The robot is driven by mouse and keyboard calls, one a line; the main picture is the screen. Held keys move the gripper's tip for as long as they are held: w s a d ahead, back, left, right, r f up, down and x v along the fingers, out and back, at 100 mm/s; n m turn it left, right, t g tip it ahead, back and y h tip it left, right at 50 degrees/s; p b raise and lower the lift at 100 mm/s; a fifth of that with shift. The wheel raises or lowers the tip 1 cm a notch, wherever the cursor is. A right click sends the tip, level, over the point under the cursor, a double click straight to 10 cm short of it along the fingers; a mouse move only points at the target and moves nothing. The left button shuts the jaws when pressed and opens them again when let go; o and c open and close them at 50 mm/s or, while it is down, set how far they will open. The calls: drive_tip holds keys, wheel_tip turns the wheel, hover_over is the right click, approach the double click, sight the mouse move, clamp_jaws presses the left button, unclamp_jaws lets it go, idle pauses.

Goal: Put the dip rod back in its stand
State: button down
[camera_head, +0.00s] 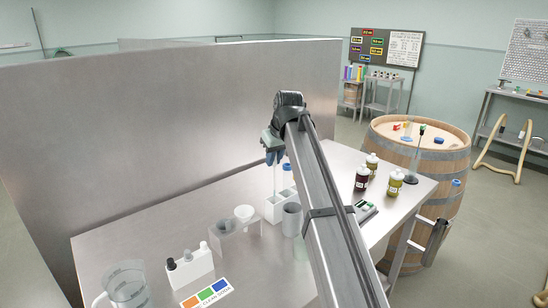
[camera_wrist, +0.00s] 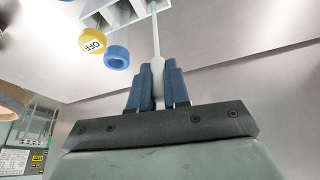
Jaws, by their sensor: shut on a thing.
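The dip rod is a thin pale rod with a white handle (camera_wrist: 157,68). My gripper (camera_wrist: 157,82) has its blue fingers shut on that handle. In the head view my gripper (camera_head: 273,158) is above the white stand (camera_head: 270,212), and the rod (camera_head: 275,182) hangs roughly upright beneath it. In the wrist view the rod runs to the open square compartments of the stand (camera_wrist: 118,14) at the top edge. Its lower end is cut off there, so I cannot tell whether the tip is inside a compartment.
Blue-topped items (camera_head: 287,168) stand close to the right of the rod. A grey cup (camera_head: 292,220) and a holder with a white funnel (camera_head: 244,213) stand nearby. Bottles (camera_head: 362,178) are at the right, a glass jug (camera_head: 127,285) at front left. A steel wall (camera_head: 170,120) rises behind.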

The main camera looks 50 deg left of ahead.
drive_tip(key=shift+f, duration=4.05)
drive_tip(key=c, duration=1)
unclamp_jaws()
drive_tip(key=shift+r, duration=0.1)
drive_tip(key=v, duration=1.3)
drive_tip(key=shift+d+r, duration=0.1)
drive_tip(key=shift+r, duration=0.25)
